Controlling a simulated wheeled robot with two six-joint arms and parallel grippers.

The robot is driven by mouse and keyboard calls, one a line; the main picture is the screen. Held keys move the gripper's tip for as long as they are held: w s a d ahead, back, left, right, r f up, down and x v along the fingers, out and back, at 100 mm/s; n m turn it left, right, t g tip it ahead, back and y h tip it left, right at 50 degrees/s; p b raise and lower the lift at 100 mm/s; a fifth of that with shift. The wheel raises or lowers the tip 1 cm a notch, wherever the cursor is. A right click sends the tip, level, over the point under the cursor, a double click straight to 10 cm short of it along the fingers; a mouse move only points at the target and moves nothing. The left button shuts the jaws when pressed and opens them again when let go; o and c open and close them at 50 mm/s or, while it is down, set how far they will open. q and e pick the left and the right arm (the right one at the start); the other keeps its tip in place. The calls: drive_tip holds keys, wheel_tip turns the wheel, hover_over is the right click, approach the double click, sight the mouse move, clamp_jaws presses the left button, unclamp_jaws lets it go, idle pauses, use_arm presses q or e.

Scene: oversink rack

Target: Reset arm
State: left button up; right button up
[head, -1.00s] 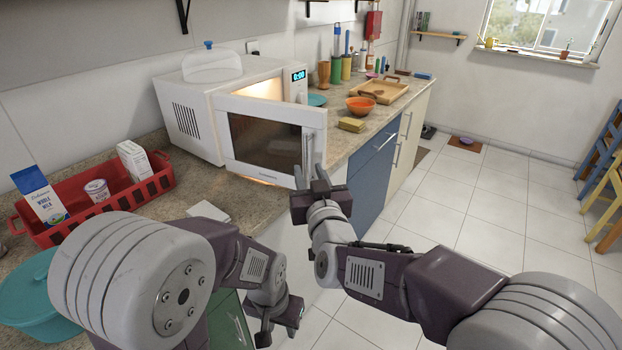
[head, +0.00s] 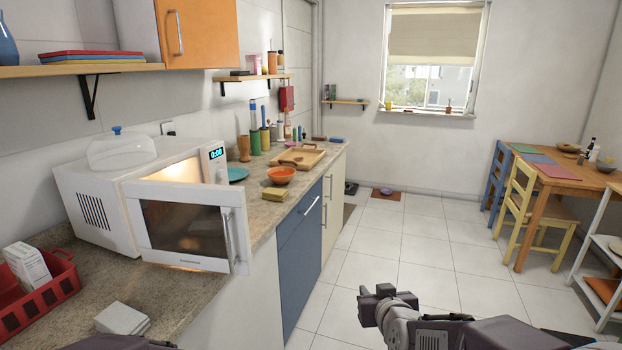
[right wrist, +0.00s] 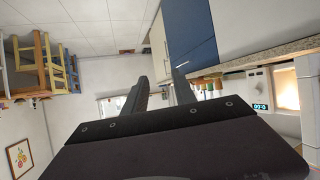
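My right gripper (head: 384,294) is in the lower right of the head view, held over the tiled floor and clear of the counter. In the right wrist view its two dark fingers (right wrist: 162,92) stand apart with nothing between them. The microwave (head: 187,222) on the counter has its door open, with a lit inside. The right gripper is apart from the door, to its right. My left gripper is out of view; only a dark piece of my arm shows at the bottom left edge.
The counter (head: 100,275) runs along the left, with a red basket (head: 38,297), an orange bowl (head: 281,175) and a wooden tray (head: 318,155). A yellow chair (head: 530,215) and table (head: 560,185) stand at the right. The floor (head: 410,240) between is clear.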

drive_tip(key=s+d+f+m+g, duration=0.1)
drive_tip(key=s+d+f+g, duration=0.1)
drive_tip(key=s+f+g, duration=0.55)
drive_tip(key=s+d+f+g, duration=0.25)
drive_tip(key=s+f, duration=0.55)
drive_tip(key=s, duration=0.6)
wheel_tip(320, 180, up, 17)
drive_tip(key=s+g+p, duration=0.1)
drive_tip(key=s+p, duration=0.1)
drive_tip(key=p, duration=1.5)
drive_tip(key=shift+r, duration=0.15)
